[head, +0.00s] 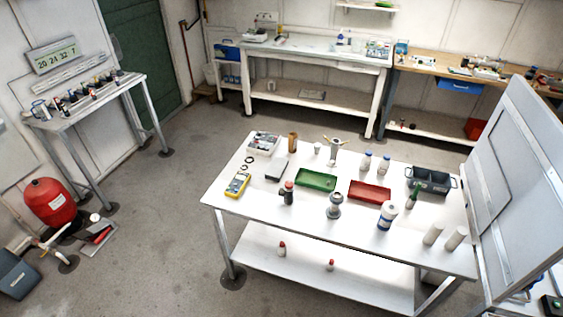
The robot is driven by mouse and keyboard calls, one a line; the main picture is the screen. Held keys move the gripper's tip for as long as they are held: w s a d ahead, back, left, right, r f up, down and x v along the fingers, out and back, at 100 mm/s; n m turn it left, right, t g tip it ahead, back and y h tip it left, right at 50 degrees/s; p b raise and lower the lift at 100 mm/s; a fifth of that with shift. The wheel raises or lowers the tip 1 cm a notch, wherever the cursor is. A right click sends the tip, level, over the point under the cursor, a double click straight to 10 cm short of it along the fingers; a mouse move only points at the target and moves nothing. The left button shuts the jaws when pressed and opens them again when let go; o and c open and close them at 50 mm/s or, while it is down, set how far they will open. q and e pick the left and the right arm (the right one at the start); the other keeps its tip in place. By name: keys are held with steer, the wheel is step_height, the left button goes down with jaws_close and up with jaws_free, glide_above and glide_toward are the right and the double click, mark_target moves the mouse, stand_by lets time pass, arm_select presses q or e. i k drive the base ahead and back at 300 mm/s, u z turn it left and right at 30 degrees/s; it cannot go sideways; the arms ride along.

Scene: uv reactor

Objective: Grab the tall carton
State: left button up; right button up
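I cannot pick out a tall carton with certainty in the head view. A narrow brown upright object (292,142) stands at the back of the white table (235,195), but it is too small to tell if it is a carton. Two plain white upright cylinders (433,235) stand near the table's front right corner. Neither of my grippers is in view.
The table also holds a green tray (316,180), a red tray (370,192), a dark bin (431,180), a yellow meter (237,185) and several bottles. A tall grey panel (520,150) borders its right side. Open floor (150,230) lies left.

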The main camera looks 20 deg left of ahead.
mark_target(293, 143)
steer(key=k, duration=0.5)
steer(key=u, duration=2.05)
steer(key=i, duration=5.4)
steer(key=z, duration=3.75)
steer(key=i, duration=1.4)
steer(key=u, duration=0.05)
